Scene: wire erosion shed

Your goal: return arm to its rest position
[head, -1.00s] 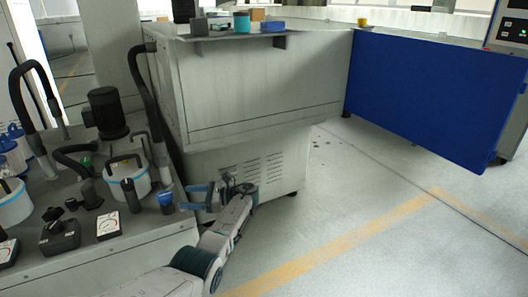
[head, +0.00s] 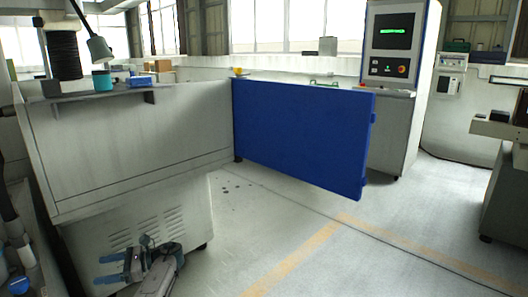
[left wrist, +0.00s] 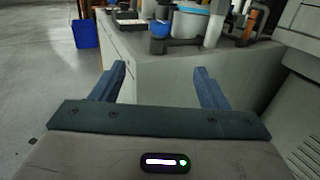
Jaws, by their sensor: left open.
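My left gripper (head: 118,268) shows at the lower left of the head view, low in front of the grey machine cabinet (head: 130,150). Its two blue fingers are apart, with nothing between them. In the left wrist view the open fingers (left wrist: 160,88) point toward a grey bench (left wrist: 150,70) with containers on it, and the gap between them is empty. My right gripper is in neither view.
A blue panel (head: 300,135) juts out from the machine. A control cabinet (head: 395,90) with a green-lit screen stands behind it. The floor (head: 270,230) at centre is clear. A blue bin (left wrist: 85,33) stands beside the bench in the left wrist view.

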